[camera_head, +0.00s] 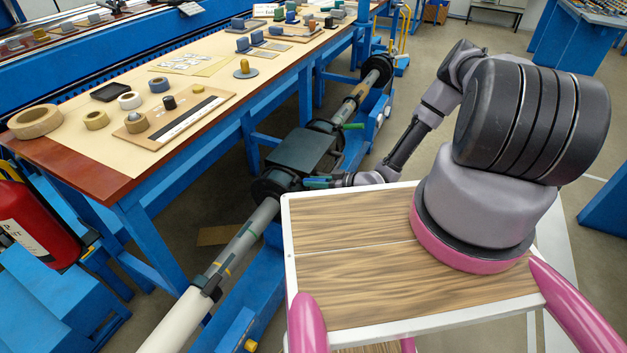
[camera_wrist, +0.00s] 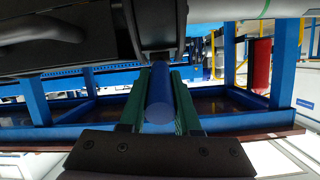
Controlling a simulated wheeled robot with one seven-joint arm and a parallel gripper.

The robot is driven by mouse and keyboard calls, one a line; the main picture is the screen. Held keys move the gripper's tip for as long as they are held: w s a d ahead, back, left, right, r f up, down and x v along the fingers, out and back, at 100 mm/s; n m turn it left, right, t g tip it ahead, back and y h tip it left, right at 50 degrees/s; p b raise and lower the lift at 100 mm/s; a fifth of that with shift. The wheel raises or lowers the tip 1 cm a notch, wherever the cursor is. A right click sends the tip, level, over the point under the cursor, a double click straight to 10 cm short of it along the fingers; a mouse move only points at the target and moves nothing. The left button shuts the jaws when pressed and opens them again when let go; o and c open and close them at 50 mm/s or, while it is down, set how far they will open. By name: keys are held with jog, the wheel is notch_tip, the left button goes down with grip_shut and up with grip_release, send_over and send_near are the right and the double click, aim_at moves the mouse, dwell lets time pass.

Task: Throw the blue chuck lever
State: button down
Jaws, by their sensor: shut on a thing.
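The blue chuck lever (camera_wrist: 160,98) is a round blue bar in the middle of the wrist view, pointing out from the dark chuck housing (camera_wrist: 158,25). My gripper (camera_wrist: 161,80) has its two green fingers along both sides of the lever and is shut on it. In the head view my gripper (camera_head: 318,183) is at the near side of the dark chuck body (camera_head: 274,186) on the winder shaft. The lever is mostly hidden by the fingers there. A separate green lever (camera_head: 351,126) sticks out farther along the machine.
A pale tube (camera_head: 190,315) runs along the winder toward the front left. A dark box (camera_head: 302,150) sits beside the chuck. A long workbench (camera_head: 100,170) with rolls and small parts stands to the left. A red fire extinguisher (camera_head: 35,230) is at the far left.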

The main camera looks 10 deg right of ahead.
jog(key=shift+s+d+f, duration=0.1)
jog(key=shift+f, duration=0.1)
jog(key=c, duration=0.6)
grip_release()
jog(key=shift+r, duration=0.1)
jog(key=v, duration=1)
jog(key=shift+s+d, duration=0.15)
jog(key=shift+d, duration=0.15)
